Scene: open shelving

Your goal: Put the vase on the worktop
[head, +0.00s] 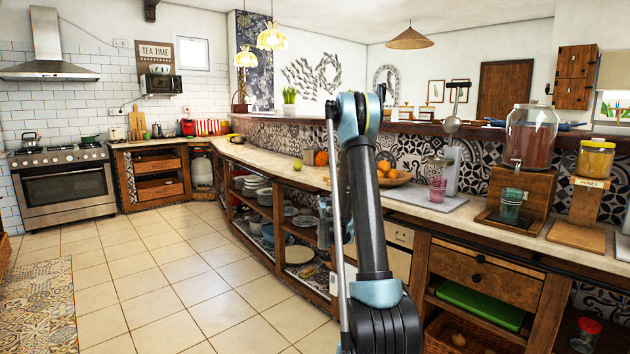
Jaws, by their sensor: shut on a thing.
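My arm (364,215) rises through the middle of the head view in front of the counter. The end of the arm is hidden behind its own links, so I cannot make out my gripper or what its jaws hold. A small grey-blue shape (325,222) shows just left of the arm; I cannot tell what it is. I cannot pick out the vase with certainty. The long pale worktop (272,164) runs from the far corner, behind my arm, to the right foreground.
On the worktop stand a fruit bowl (393,179), a pink glass (437,189), a drink dispenser (531,137) and a honey jar (595,159). Open shelves with dishes (299,255) lie below. The tiled floor (170,270) at left is clear. A stove (63,183) stands far left.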

